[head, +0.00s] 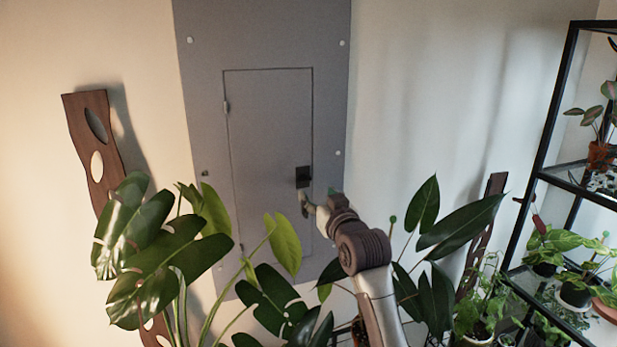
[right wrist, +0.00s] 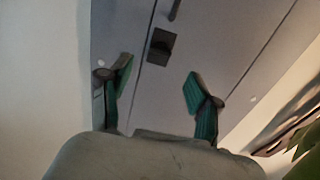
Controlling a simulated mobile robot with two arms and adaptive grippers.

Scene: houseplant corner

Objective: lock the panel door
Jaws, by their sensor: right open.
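The grey panel door (head: 268,130) is set in a grey metal panel (head: 330,60) on the wall. It looks closed, flush with its frame. A small dark square latch (head: 303,177) sits near the door's right edge; the latch also shows in the right wrist view (right wrist: 161,46). My left gripper is not in view.
Large-leaved plants (head: 165,250) stand in front of the panel at the lower left, and another dark-leaved plant (head: 440,230) is right of my arm. A black shelf (head: 552,110) with potted plants stands at the right. The wall (head: 430,90) between panel and shelf is bare.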

